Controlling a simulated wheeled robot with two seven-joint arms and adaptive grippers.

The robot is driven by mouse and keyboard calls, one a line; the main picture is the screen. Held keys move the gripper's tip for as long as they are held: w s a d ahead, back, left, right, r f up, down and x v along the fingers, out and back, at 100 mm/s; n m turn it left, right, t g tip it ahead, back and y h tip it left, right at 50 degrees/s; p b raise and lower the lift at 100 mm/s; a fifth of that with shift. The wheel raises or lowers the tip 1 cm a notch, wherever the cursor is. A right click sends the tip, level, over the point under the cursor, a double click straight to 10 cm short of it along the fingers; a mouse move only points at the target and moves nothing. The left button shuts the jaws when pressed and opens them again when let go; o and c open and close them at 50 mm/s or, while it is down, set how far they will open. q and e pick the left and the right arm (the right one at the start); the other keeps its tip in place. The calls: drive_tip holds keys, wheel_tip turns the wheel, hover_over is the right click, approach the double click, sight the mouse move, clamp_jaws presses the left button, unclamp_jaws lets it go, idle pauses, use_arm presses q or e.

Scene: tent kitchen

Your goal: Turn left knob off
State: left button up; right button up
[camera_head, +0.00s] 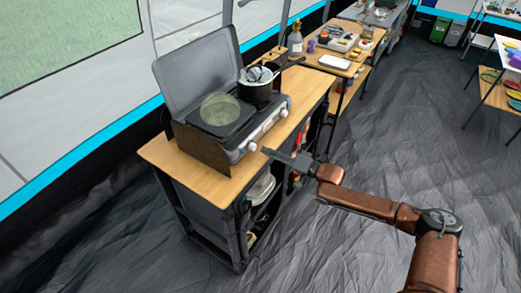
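A two-burner camping stove (233,143) with its grey lid raised stands on a wooden-topped cabinet. Its left knob (252,147) is a small pale knob on the front face; a second pale knob (283,113) sits further right. My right gripper (270,153) reaches in from the right, with its tip close to the front of the left knob. I cannot tell whether it touches the knob or how the knob is turned. The fingers are too small here to tell if they are open or shut. My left gripper is not in view.
A dark pot (258,90) stands on the right burner and a round greenish pan (220,109) on the left one. The wooden cabinet top (205,185) is bare at its near left. A second table (333,62) with bottles and boxes stands behind. The floor to the right is mostly clear.

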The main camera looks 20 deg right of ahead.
drive_tip(key=v, duration=0.5)
drive_tip(key=shift+s+d, duration=0.25)
drive_tip(key=shift+s, duration=0.1)
